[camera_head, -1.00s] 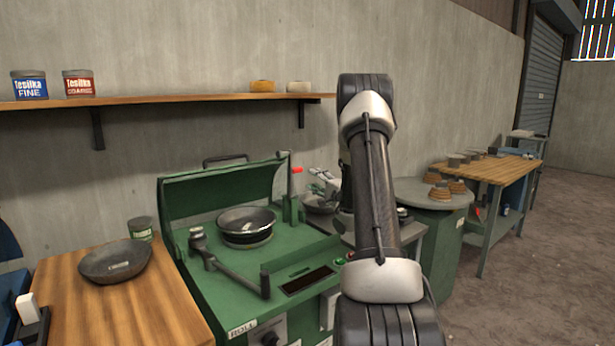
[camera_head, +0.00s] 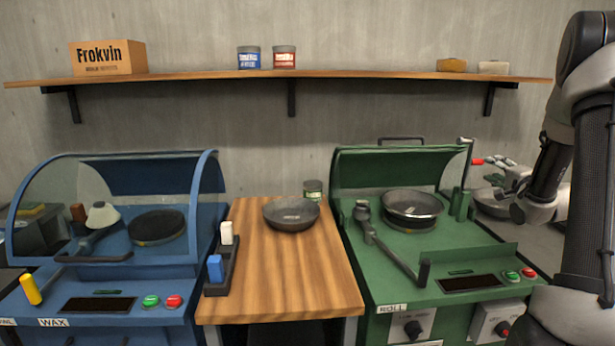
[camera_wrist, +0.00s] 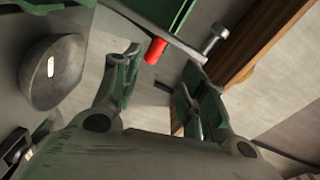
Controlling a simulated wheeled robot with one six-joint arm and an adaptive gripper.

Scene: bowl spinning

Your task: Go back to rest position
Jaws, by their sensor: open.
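My arm stands at the right edge of the head view. My gripper (camera_head: 492,163) is open and empty, pointing left beside the green machine. In the wrist view its two fingers (camera_wrist: 160,82) are spread with nothing held between them. A grey bowl (camera_head: 490,202) sits on the grey surface below my gripper, partly hidden by it; it also shows at the left of the wrist view (camera_wrist: 55,72). Another dark bowl (camera_head: 411,206) sits on the round support in the green machine (camera_head: 385,262), and a third (camera_head: 291,214) lies on the wooden table.
A red-tipped lever (camera_head: 477,162) on the green machine is close to my fingers, with its red end (camera_wrist: 155,51) also in the wrist view. The wooden table (camera_head: 285,275) stands between the green machine and a blue machine (camera_head: 125,270). A shelf (camera_head: 350,75) runs along the wall.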

